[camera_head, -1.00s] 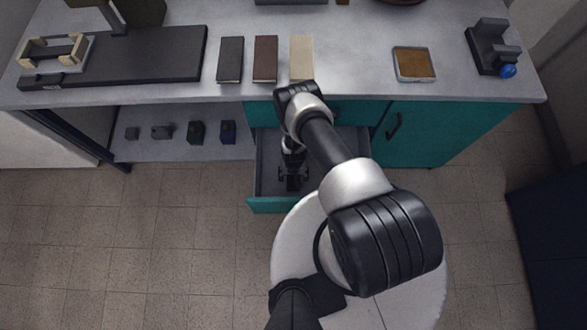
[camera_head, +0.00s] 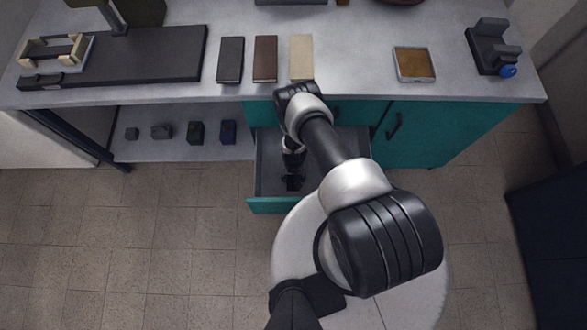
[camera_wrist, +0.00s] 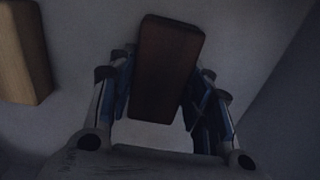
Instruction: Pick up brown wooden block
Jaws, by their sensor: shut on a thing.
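In the wrist view a dark reddish-brown wooden block (camera_wrist: 167,67) stands between the two fingers of my gripper (camera_wrist: 160,95). The fingers are shut on its sides. In the head view my gripper (camera_head: 292,181) is down inside the open teal drawer (camera_head: 272,204). The block is hidden there by my gripper and arm. A lighter tan wooden block (camera_wrist: 25,52) lies to the left in the wrist view, apart from the fingers.
The grey worktop (camera_head: 355,85) above the drawer holds a dark, a brown and a cream flat piece in a row. A small tray (camera_head: 414,78) with a brown surface sits to their right. Several small blocks sit on the lower shelf (camera_head: 180,148).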

